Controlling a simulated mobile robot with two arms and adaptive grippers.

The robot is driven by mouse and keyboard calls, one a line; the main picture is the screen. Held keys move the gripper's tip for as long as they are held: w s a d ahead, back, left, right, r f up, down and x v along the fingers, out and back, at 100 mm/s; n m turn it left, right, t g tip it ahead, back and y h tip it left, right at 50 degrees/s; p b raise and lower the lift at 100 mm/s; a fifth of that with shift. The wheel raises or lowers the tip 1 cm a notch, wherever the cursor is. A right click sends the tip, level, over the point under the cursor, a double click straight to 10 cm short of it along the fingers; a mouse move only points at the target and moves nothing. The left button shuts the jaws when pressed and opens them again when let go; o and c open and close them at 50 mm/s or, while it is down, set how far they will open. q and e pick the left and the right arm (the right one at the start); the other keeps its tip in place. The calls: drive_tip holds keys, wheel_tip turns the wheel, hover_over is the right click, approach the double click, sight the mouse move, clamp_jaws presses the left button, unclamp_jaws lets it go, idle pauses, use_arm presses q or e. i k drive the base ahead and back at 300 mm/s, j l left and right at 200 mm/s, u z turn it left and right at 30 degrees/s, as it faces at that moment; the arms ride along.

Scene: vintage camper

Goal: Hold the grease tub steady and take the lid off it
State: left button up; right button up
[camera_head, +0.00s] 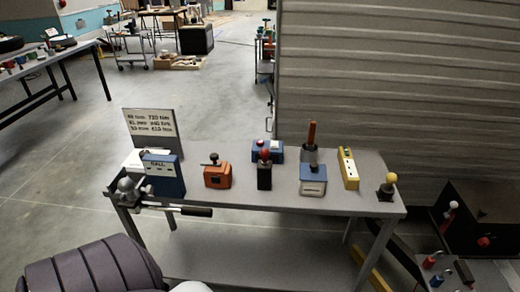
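I cannot make out a grease tub or its lid for certain in the head view. Small coloured pots (20,60) stand on the far left table, too small to tell apart. Neither of my grippers is in view.
The near grey bench (250,200) holds an orange box (217,177), a blue box (164,175), a yellow strip (348,168) and a vise (131,191). Ribbed wall (400,80) at right; open floor (65,145) at left.

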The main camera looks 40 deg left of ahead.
sight(306, 188)
drive_tip(key=u, duration=0.95)
